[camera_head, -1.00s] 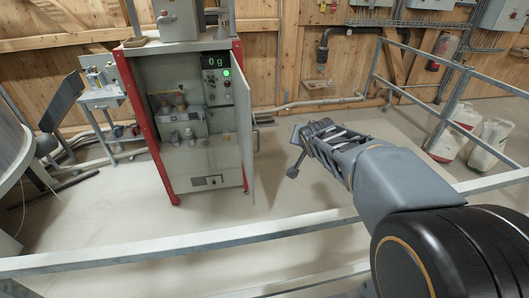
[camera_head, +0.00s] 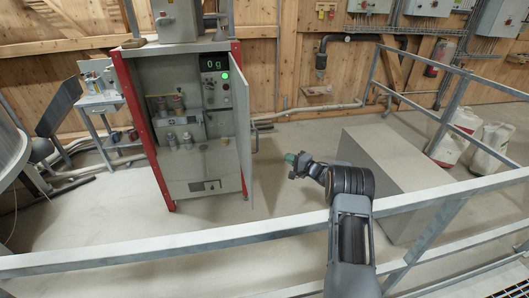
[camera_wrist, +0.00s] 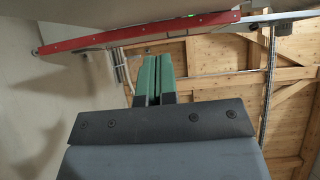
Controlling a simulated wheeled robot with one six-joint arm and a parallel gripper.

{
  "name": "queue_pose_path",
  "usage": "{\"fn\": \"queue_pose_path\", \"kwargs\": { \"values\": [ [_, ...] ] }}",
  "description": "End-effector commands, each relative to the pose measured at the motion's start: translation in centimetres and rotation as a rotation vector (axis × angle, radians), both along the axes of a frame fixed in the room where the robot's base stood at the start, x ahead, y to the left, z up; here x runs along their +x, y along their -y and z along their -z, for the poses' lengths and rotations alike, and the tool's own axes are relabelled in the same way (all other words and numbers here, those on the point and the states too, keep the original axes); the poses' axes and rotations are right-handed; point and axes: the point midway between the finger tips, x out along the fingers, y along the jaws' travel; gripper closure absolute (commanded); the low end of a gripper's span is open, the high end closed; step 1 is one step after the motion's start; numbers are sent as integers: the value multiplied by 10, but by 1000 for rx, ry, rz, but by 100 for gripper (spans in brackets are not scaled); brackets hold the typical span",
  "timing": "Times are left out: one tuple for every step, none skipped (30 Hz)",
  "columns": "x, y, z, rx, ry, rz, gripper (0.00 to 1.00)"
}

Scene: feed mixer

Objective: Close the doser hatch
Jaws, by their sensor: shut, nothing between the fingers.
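The doser is a grey cabinet with red corner posts (camera_head: 138,108), left of centre in the head view. Its hatch (camera_head: 245,138) is a tall grey door hinged on the right side. It stands open, swung out toward me, with a handle on its outer right face. My gripper (camera_head: 291,158) is right of the hatch, apart from it in the picture, its green fingertips pointing left. In the wrist view the two green fingers (camera_wrist: 154,78) are together and empty. A red-edged grey part (camera_wrist: 140,32) crosses the top of that view.
A metal railing (camera_head: 185,246) crosses the foreground, with my arm reaching over it. A plain grey block (camera_head: 395,165) is right of my gripper. Bare floor lies between hatch and block.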

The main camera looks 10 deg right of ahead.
Motion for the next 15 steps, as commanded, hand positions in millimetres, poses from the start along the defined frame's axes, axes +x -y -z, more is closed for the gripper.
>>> {"fn": "queue_pose_path", "kwargs": {
  "values": [
    [6,-6,-1,1,2,-5,100],
    [9,-9,0,2,1,-6,100],
    [15,-13,-1,2,1,-4,100],
    [19,-16,-1,2,1,-4,100],
    [24,-20,-1,2,1,-5,100],
    [31,-25,-1,1,1,-4,100],
    [35,-28,-1,1,2,-4,100],
    [40,-31,0,1,2,-4,100],
    [47,-36,0,0,1,-4,100],
    [51,-39,0,0,2,-4,100],
    [55,-42,0,1,1,-3,100],
    [60,-46,0,0,1,-3,100],
    [64,-48,0,0,1,-3,100],
    [67,-51,0,1,1,-2,100],
    [71,-53,0,0,1,-1,100]
  ]
}}
